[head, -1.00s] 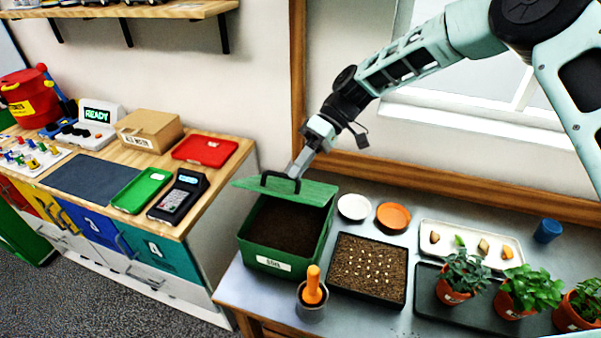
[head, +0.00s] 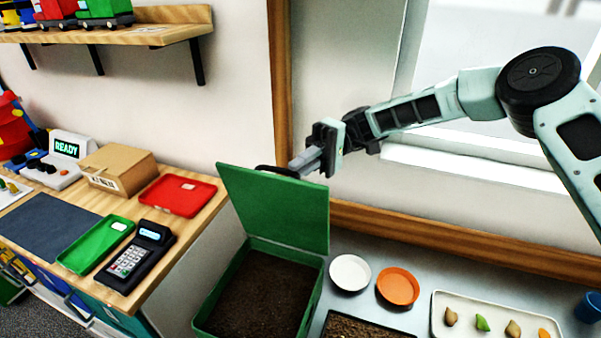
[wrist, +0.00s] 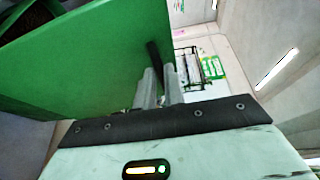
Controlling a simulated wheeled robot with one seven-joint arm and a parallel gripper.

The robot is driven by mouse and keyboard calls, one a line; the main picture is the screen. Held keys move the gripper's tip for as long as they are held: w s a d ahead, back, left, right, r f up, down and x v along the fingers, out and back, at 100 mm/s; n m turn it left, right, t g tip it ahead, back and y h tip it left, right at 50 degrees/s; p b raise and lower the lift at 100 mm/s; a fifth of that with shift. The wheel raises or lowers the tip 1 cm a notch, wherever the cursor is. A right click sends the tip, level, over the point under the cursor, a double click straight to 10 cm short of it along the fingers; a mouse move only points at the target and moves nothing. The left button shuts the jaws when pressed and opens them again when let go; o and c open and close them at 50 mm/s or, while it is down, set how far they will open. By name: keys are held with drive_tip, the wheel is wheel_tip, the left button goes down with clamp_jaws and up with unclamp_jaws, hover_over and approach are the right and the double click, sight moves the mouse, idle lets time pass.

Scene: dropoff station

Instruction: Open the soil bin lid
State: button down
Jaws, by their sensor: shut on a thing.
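The green soil bin (head: 312,300) stands on the grey table, with dark soil (head: 257,295) inside. Its green lid (head: 275,210) is raised to a steep, nearly upright angle at the bin's back edge. My gripper (head: 296,168) is shut on the dark lid handle (head: 277,171) at the lid's top edge. In the wrist view the lid (wrist: 85,62) fills the upper left. There my gripper's fingers (wrist: 160,85) are close together at the dark handle (wrist: 155,62), which they partly hide.
A white saucer (head: 350,272) and an orange saucer (head: 398,287) lie right of the bin, near a seed tray (head: 365,328) and a white tray (head: 480,297). A wooden counter with a card terminal (head: 135,258) is at the left. The wall and window frame stand behind.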

drive_tip(key=shift+w+d, duration=0.15)
drive_tip(key=shift+w, duration=0.25)
drive_tip(key=c, duration=1.5)
unclamp_jaws()
wheel_tip(320, 180, up, 10)
drive_tip(key=b, duration=0.3)
drive_tip(key=shift+b, duration=0.35)
